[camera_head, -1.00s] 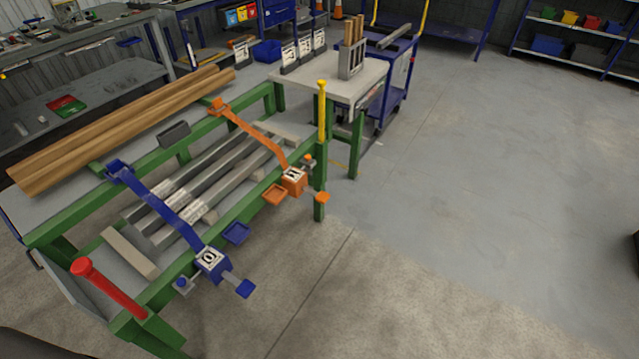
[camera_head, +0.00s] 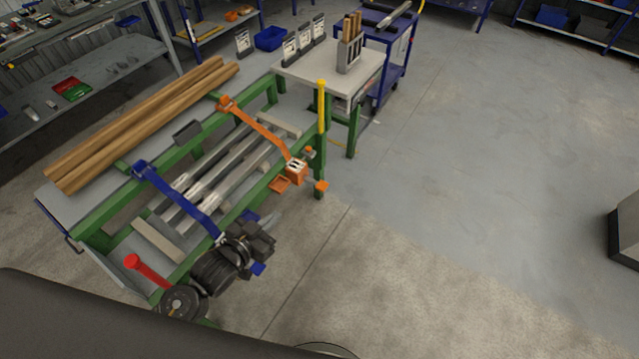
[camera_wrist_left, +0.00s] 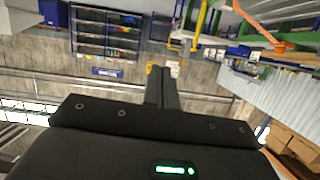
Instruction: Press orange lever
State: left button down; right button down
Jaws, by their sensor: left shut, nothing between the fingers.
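The orange strap (camera_head: 262,130) runs across the green-framed table to an orange ratchet box (camera_head: 296,173). A small orange lever (camera_head: 321,186) sticks out at the box's right, by the yellow-topped post. My left gripper (camera_head: 266,228) is in front of the blue strap's (camera_head: 180,200) lower end and hides most of the blue ratchet. It is left of and nearer than the orange lever, clearly apart from it. In the left wrist view its fingers (camera_wrist_left: 161,88) are together and empty; part of the orange strap (camera_wrist_left: 262,28) shows at the upper right. My right gripper is not in view.
Grey bars (camera_head: 225,175) lie under the straps. Wooden beams (camera_head: 140,125) lie along the table's back. A red post (camera_head: 148,270) stands near my left arm and a yellow post (camera_head: 321,105) stands beside the orange ratchet. The floor (camera_head: 450,220) on the right is clear.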

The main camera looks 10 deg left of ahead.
aim_at(321, 186)
jog(key=i, duration=1)
